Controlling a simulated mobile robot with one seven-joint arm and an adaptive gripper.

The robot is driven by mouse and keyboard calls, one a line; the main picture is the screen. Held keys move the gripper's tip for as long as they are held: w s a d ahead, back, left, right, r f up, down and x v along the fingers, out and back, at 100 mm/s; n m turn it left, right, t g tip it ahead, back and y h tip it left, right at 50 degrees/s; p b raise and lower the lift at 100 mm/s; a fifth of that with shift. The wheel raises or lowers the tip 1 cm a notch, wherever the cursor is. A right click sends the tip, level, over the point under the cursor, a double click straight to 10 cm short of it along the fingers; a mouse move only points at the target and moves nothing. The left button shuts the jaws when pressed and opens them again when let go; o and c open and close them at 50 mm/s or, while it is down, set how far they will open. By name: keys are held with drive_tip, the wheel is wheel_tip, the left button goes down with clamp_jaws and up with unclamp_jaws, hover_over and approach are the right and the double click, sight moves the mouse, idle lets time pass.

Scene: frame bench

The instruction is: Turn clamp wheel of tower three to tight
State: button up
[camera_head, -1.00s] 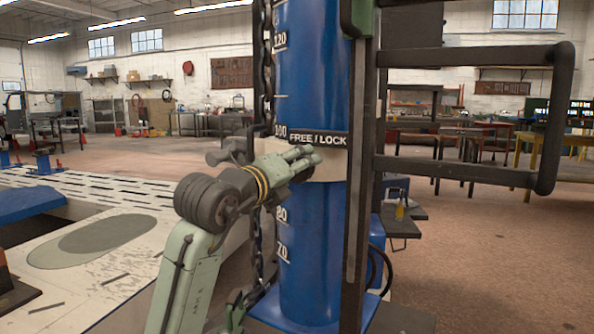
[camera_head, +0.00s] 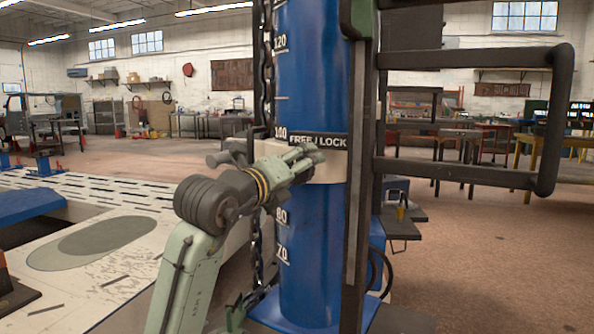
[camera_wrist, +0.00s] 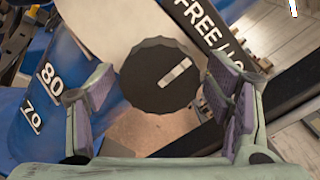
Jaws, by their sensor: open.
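A blue tower column (camera_head: 312,240) with white scale numbers stands in the middle of the head view. A pale collar (camera_head: 330,168) rings it under a black FREE / LOCK label (camera_head: 318,142). In the wrist view the clamp wheel (camera_wrist: 150,88) is a dark, scalloped disc with a white mark slanting up to the right. My gripper (camera_head: 312,158) is at the collar in the head view, where it hides the wheel. In the wrist view my gripper (camera_wrist: 155,92) is open, with one finger on each side of the wheel. Gaps show beside the wheel; contact cannot be told. The tower's number is not visible.
A dark upright rail (camera_head: 358,200) runs along the column's right side, with a dark tubular frame (camera_head: 470,172) reaching right. A chain (camera_head: 266,70) hangs on the left. A pale slotted platform (camera_head: 90,265) lies at left. Open floor (camera_head: 480,260) spreads at right.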

drive_tip(key=v, duration=1.2)
